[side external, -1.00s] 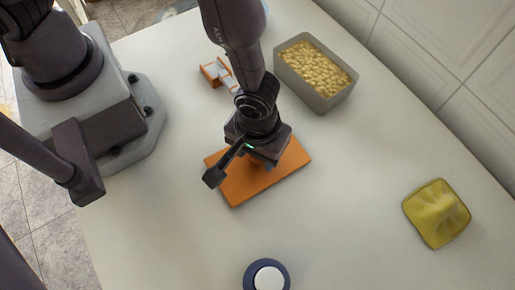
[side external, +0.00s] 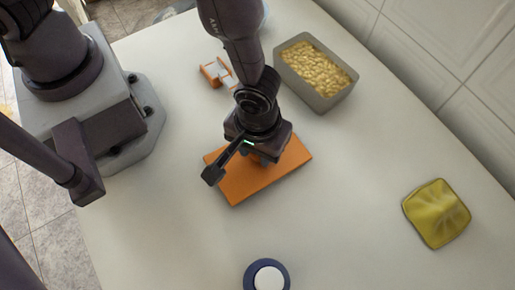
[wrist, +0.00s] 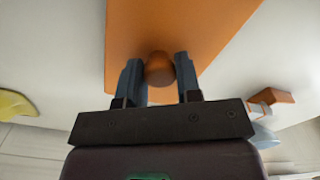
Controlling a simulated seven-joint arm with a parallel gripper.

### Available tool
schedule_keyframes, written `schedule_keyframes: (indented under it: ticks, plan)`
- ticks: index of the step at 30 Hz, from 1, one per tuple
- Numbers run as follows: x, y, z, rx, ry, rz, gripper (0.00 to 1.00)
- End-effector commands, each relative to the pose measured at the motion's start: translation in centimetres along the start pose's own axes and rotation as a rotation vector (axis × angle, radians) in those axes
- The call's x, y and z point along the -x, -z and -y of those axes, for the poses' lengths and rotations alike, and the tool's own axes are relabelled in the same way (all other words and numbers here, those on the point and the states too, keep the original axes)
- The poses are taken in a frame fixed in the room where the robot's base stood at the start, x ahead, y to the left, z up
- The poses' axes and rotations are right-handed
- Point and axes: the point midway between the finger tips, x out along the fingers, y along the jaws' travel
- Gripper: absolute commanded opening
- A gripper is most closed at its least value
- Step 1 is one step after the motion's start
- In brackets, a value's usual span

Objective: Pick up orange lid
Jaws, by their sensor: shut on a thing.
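The orange lid (side external: 284,174) is a flat rectangular board with a round knob in its middle. It also fills the upper middle of the wrist view (wrist: 195,28), where the knob (wrist: 159,68) sits between the two fingers. My gripper (wrist: 160,75) is shut on the knob. In the side external view my gripper (side external: 262,158) is over the middle of the lid and hides the knob. Whether the lid touches the table or is slightly above it, I cannot tell.
A grey container (side external: 326,99) of yellowish pieces stands behind, near the wall. A small orange-and-white item (side external: 212,74) lies behind my gripper. A yellow-green cushion-like item (side external: 436,213) lies at right. A dark blue round thing with a white top (side external: 268,277) is in front. The table between is clear.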

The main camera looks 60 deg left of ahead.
Motion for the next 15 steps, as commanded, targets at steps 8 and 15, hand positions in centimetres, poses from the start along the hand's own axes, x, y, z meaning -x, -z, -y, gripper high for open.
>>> schedule_keyframes:
  ticks: [8, 15]
  plan:
    - [1.7, 0.0, 0.0, 0.000, -0.002, 0.000, 0.07]
    - [3.2, 0.0, 0.0, -0.001, -0.003, -0.001, 0.07]
